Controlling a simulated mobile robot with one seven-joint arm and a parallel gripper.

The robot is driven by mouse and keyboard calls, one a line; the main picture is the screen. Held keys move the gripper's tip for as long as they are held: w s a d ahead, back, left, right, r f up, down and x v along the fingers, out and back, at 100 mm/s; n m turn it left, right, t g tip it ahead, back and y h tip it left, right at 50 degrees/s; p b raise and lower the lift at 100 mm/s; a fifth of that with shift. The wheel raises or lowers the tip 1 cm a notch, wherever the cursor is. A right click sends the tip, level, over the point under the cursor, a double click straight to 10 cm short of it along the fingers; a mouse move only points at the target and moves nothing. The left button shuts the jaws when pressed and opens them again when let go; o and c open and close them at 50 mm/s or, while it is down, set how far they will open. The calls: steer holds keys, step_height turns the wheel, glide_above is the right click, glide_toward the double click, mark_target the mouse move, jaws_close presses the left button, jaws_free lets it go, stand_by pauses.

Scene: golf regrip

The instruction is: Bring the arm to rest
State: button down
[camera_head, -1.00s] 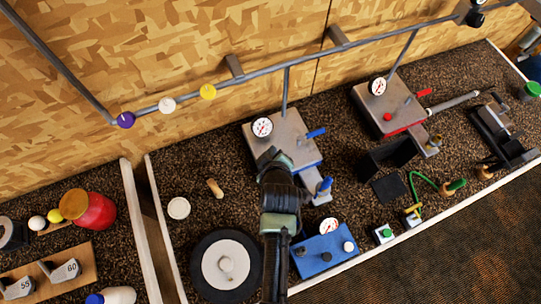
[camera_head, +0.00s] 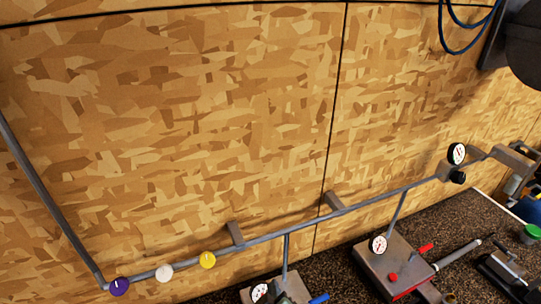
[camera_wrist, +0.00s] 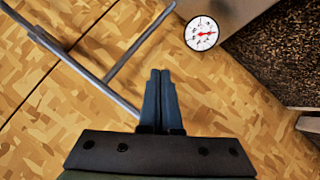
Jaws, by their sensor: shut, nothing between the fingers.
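My gripper (camera_wrist: 159,100) shows in the wrist view with its two dark fingers together and nothing between them. It points toward the wood-patterned wall, in front of the grey pipe (camera_wrist: 100,83). A white gauge (camera_wrist: 201,33) with a red needle is just right of the fingertips in that view. The gripper itself is not clear in the head view.
The pipe (camera_head: 330,211) runs along the wall with purple (camera_head: 119,286), white (camera_head: 164,273) and yellow (camera_head: 207,260) knobs. A grey and red box (camera_head: 392,265) with a gauge (camera_head: 378,244) stands on the speckled bench.

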steer(key=w+r+m+t+b, duration=0.2)
steer(key=w+r+t, duration=0.15)
steer(key=r, duration=1.05)
steer(key=w+r+m+t+b, duration=0.2)
steer(key=r+t+b, duration=0.15)
steer(key=r, duration=1.05)
steer(key=s+r+m+t+b, duration=0.2)
steer(key=s+r+t, duration=0.2)
steer(key=s+r, duration=0.4)
steer(key=s+r+m+t+b, duration=0.2)
steer(key=s+r+t, duration=0.3)
steer(key=s+r, duration=0.4)
step_height(320, 180, up, 7)
steer(key=shift+s+a+m+h, duration=0.15)
steer(key=shift+a+m+h, duration=0.15)
steer(key=shift+m, duration=0.1)
steer(key=shift+f, duration=0.1)
